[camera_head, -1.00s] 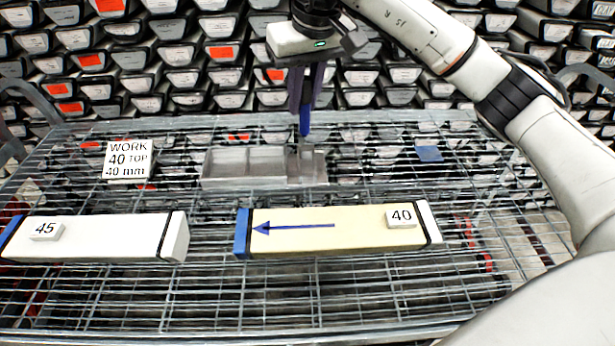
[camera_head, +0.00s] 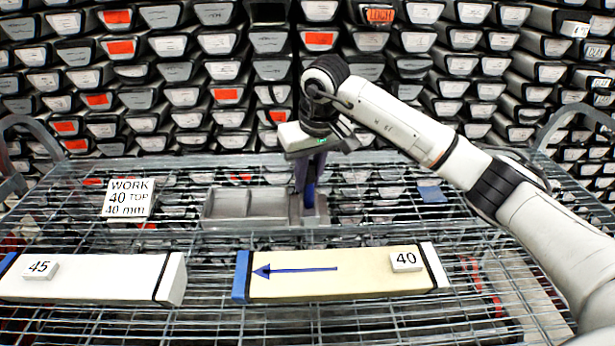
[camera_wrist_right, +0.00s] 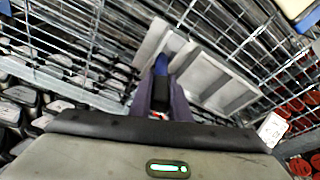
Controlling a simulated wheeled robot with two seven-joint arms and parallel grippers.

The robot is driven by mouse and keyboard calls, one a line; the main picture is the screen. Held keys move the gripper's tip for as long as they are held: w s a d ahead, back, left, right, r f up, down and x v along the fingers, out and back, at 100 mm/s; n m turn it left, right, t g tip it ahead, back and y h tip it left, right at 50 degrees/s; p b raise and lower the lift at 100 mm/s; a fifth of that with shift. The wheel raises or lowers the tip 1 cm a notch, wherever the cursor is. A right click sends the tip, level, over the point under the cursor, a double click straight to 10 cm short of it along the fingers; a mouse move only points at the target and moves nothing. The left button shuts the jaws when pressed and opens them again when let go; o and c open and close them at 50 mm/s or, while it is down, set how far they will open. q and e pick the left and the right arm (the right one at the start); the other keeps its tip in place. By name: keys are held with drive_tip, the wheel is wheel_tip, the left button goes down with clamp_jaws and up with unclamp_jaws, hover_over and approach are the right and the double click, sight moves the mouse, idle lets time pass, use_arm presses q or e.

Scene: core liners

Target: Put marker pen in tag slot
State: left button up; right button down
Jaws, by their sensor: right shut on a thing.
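My right gripper (camera_head: 311,180) is shut on the blue marker pen (camera_head: 309,198), which points down roughly upright. The pen's lower end is at the small grey holder (camera_head: 322,219) at the right end of the grey tray (camera_head: 203,213). I cannot tell how far the tip is inside the slot, as the fingers and pen cover it. In the right wrist view the blue pen (camera_wrist_right: 161,66) shows between the fingers, over the holder (camera_wrist_right: 150,42) beside the tray (camera_wrist_right: 232,98). My left gripper is not in view.
A cream core liner (camera_head: 350,285) marked 40, with a blue arrow, and a white liner (camera_head: 110,278) marked 45 lie on the wire-mesh table (camera_head: 400,222). A blue patch (camera_head: 432,194) lies at right. Racked liners fill the back.

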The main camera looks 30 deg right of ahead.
drive_tip(key=c, duration=1.7)
unclamp_jaws()
drive_tip(key=shift+f, duration=0.1)
drive_tip(key=shift+o, duration=0.2)
drive_tip(key=v, duration=1.2)
drive_tip(key=shift+r, duration=0.2)
drive_tip(key=shift+s+f, duration=0.1)
